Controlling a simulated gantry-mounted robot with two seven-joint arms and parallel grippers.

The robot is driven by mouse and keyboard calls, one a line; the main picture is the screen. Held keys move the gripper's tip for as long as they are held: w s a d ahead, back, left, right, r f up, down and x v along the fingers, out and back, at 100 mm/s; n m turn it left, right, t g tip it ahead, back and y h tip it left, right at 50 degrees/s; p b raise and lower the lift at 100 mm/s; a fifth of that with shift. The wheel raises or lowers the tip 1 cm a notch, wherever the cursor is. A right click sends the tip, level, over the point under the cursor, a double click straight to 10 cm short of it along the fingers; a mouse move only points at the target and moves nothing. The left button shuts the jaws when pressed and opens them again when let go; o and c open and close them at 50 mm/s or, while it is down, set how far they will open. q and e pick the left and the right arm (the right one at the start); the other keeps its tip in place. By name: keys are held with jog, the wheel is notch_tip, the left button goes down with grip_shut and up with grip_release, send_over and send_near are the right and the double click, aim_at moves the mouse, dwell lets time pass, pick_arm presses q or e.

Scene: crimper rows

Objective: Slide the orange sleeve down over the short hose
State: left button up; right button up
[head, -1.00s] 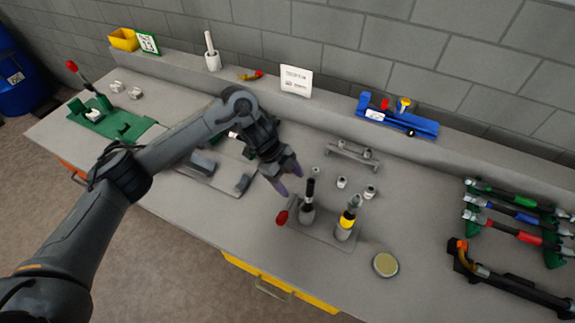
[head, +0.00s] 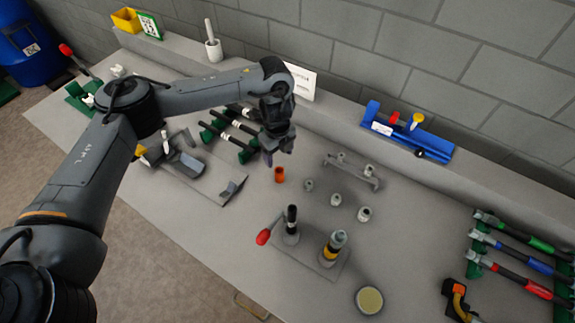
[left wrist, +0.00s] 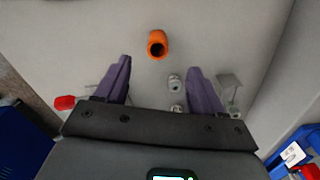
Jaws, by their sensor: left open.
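The orange sleeve (head: 279,175) stands on the table in the head view. In the left wrist view it shows as a short hollow tube (left wrist: 158,45), just beyond my fingertips. My left gripper (head: 279,150) is open and empty above and behind the sleeve; its two purple fingers (left wrist: 159,65) are spread wide. I cannot tell which is the short hose. My right gripper is out of view.
Several metal fittings (head: 336,199) stand near the sleeve, with a small grey rack (head: 350,172) behind. A round tan disc (head: 369,299) lies in front. Coloured tools (head: 525,243) fill a rack at right. A blue holder (head: 407,133) stands at the back.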

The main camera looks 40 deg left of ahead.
pick_arm(q)
jog(key=b, duration=0.1)
send_over(279, 172)
jog(key=s, duration=0.1)
notch_tip(279, 172, down, 5)
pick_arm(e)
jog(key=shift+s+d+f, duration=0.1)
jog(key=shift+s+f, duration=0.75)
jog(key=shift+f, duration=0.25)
pick_arm(q)
jog(key=shift+d+f, duration=0.35)
jog(key=shift+f, duration=0.25)
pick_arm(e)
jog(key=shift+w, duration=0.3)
pick_arm(q)
jog(key=shift+d+f+b, duration=0.1)
jog(key=shift+f+b, duration=0.45)
jog(key=shift+f, duration=1.75)
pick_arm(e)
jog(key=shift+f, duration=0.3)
pick_arm(q)
jog(key=c, duration=1.1)
